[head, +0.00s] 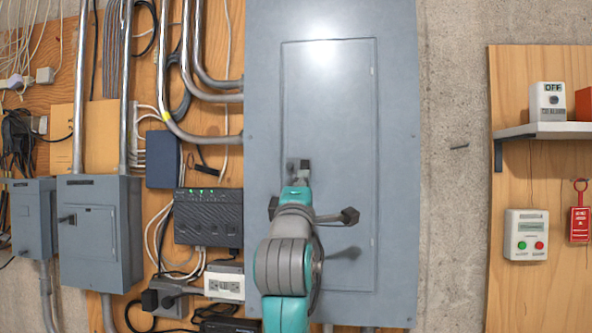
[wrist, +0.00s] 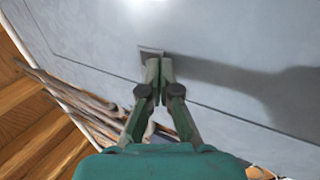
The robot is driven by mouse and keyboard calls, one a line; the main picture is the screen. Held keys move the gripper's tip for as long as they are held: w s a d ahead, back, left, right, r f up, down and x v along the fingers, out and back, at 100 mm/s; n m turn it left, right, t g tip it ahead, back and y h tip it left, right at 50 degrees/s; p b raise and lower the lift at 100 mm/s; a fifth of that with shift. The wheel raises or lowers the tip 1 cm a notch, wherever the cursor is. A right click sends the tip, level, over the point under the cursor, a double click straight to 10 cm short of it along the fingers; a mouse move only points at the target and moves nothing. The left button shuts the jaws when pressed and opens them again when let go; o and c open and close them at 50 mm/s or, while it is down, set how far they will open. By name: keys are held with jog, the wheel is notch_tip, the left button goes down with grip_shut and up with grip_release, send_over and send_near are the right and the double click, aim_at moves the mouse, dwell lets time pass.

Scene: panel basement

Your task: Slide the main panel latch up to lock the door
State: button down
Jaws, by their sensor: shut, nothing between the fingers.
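The main panel (head: 400,120) is a tall grey metal cabinet with a closed, flat door (head: 330,110). Its latch (head: 291,165) is a small grey piece at the door's left edge, partly hidden by my gripper. In the wrist view the latch (wrist: 151,50) shows as a small plate just beyond the fingertips. My gripper (head: 304,166) is in front of the door at the latch, its fingers closed together and empty. In the wrist view the fingertips (wrist: 158,70) overlap the lower edge of the latch; I cannot tell whether they touch it.
To the left are smaller grey boxes (head: 100,230), a black device with green lights (head: 208,217), metal conduits and cables. To the right, a wooden board holds a shelf (head: 545,131), a control box (head: 526,235) and a red tag (head: 580,222). The door face above my gripper is clear.

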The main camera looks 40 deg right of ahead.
jog(key=shift+r, duration=0.55)
dwell(0.4)
jog(key=shift+f, duration=0.2)
jog(key=shift+a, duration=0.1)
dwell(0.4)
jog(key=s+a, duration=0.4)
jog(key=a, duration=0.1)
jog(key=shift+s+a, duration=0.15)
jog(key=shift+a, duration=0.05)
dwell(0.5)
jog(key=shift+f, duration=0.1)
dwell(0.4)
